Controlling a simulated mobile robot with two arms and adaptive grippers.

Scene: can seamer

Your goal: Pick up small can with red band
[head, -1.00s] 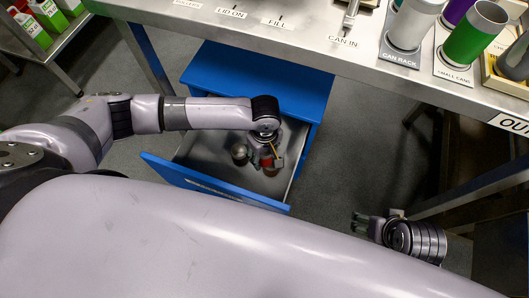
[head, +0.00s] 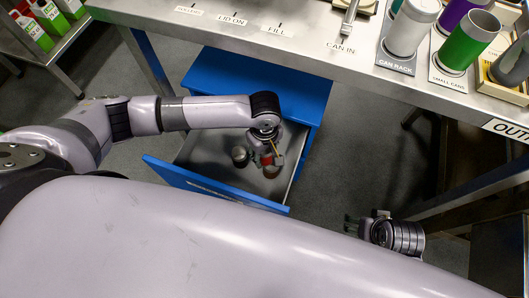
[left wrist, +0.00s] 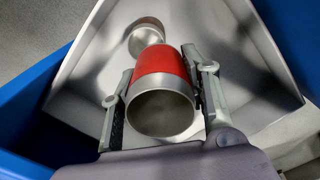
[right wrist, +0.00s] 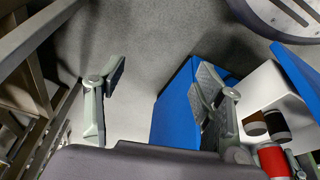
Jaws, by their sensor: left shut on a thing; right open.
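The small can with the red band (left wrist: 163,65) lies between the two fingers of my left gripper (left wrist: 160,85), which are shut on its sides. Its silver open end faces the left wrist camera. In the head view the red band (head: 267,159) shows inside the open blue drawer (head: 215,190), partly covered by my left gripper (head: 270,160). The can also shows at the lower right of the right wrist view (right wrist: 273,160). I cannot tell whether it still touches the drawer floor. My right gripper (head: 352,224) is open and empty, right of the drawer.
Another silver can (left wrist: 146,38) stands in the drawer close to the held one. The drawer walls surround my left gripper. The steel bench (head: 300,40) overhangs the cabinet, with a can rack (head: 396,62) and small cans holder (head: 450,75) on top.

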